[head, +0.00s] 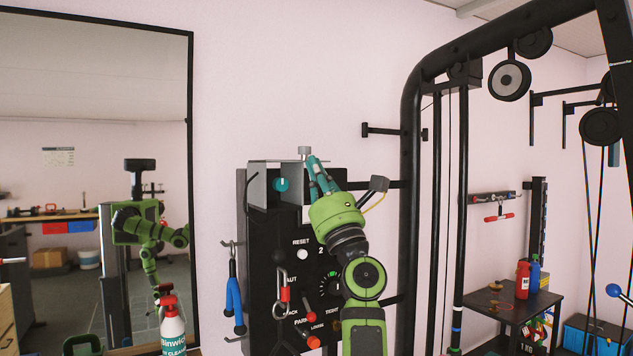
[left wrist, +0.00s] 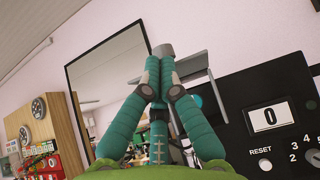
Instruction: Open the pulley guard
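The pulley guard looks to be the grey sheet-metal piece (head: 257,187) at the top left of the black control box (head: 262,300). A teal round part (head: 281,184) shows beside its plate. A small grey knob (head: 304,150) stands at its top edge. In the left wrist view the grey metal (left wrist: 190,66) and knob (left wrist: 164,48) lie just beyond my fingertips. My left gripper (head: 313,160) is at the knob's right side, its teal fingertips drawn together (left wrist: 159,62). Whether they touch the knob is unclear. My right gripper is not in view.
A tall black machine frame (head: 410,150) stands right of the box. Blue-handled grips (head: 234,300) and a red-marked carabiner (head: 282,290) hang at the box. A mirror (head: 95,60) covers the left wall. A spray bottle (head: 172,330) stands low in front.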

